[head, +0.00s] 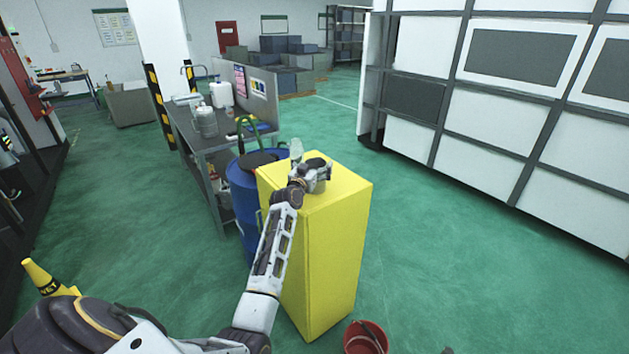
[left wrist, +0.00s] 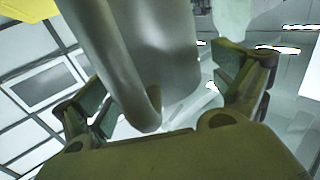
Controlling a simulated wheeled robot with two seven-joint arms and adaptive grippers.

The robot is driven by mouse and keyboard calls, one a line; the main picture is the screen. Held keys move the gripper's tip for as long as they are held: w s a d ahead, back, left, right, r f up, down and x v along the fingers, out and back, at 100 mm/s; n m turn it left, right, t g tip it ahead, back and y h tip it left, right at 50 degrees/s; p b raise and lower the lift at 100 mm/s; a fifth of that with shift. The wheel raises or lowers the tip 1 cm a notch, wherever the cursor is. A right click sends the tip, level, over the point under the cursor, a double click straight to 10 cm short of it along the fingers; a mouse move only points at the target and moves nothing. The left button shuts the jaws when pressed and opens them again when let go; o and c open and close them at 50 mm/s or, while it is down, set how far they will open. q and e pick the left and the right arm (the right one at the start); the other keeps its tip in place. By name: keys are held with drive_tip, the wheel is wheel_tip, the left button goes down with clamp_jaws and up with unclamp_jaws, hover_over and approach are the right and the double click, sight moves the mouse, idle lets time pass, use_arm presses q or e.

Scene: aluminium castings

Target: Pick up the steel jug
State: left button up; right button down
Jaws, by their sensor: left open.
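The steel jug (left wrist: 165,45) fills the upper middle of the left wrist view, very close, with its curved handle (left wrist: 105,50) towards the camera. My left gripper (left wrist: 160,88) is open, with one finger on each side of the jug and its handle. I cannot tell whether either finger touches it. In the head view my left gripper (head: 318,178) is at the top of the yellow cabinet (head: 335,230), and it largely hides the jug there. My right gripper is not in view.
A pale clear bottle (head: 296,150) stands just behind my left gripper. A blue drum (head: 243,205) is beside the cabinet, and a cluttered workbench (head: 205,143) is behind it. A red bucket (head: 365,338) is on the floor in front. Green floor to the right is open.

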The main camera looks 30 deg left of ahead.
use_arm(q)
drive_tip(key=c, duration=1.5)
drive_tip(key=shift+r, duration=0.1)
drive_tip(key=shift+r+b, duration=0.35)
drive_tip(key=shift+r, duration=4.6)
